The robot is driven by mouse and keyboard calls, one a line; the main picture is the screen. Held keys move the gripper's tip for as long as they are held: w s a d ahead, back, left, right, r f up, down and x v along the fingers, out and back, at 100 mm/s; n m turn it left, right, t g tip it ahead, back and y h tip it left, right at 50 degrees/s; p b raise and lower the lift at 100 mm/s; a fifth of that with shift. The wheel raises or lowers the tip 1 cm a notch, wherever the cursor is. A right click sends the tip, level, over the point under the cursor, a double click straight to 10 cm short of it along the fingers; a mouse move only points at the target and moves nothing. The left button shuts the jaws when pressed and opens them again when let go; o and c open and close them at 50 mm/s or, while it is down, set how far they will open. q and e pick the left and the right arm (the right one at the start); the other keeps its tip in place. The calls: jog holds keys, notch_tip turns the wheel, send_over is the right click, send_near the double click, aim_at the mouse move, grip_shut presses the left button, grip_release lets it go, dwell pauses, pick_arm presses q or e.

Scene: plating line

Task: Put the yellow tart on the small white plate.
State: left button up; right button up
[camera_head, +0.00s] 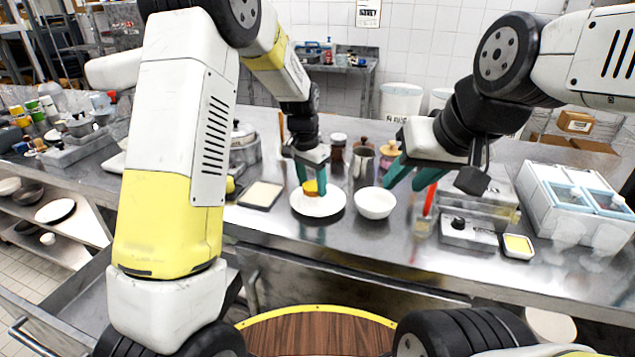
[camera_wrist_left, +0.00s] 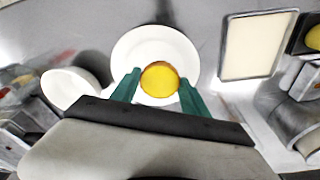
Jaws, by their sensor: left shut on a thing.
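The yellow tart (camera_head: 311,187) is between the teal fingers of my left gripper (camera_head: 313,184), which is shut on it. The small round white plate (camera_head: 322,208) lies on the steel counter directly below. In the left wrist view the tart (camera_wrist_left: 160,79) appears over the lower middle of the plate (camera_wrist_left: 150,40), with the left gripper's fingers (camera_wrist_left: 158,88) on either side. I cannot tell whether the tart touches the plate. My right gripper (camera_head: 408,180) is open and empty above the counter, to the right of the plate.
A white bowl (camera_head: 375,205) stands close to the plate's right. A shallow rectangular tray (camera_head: 261,195) lies to its left. Canisters and jars (camera_head: 362,165) stand behind. Further right are a steel box (camera_head: 468,234), a small yellow-filled dish (camera_head: 518,246) and a white bin (camera_head: 575,205).

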pick_arm(q)
jog(key=shift+w+d, duration=0.2)
jog(key=shift+d, duration=0.4)
jog(key=shift+w+d+f, duration=0.1)
jog(key=shift+d+f, duration=0.05)
jog(key=shift+f, duration=1.7)
jog(key=shift+f, duration=0.1)
jog(key=o, duration=0.8)
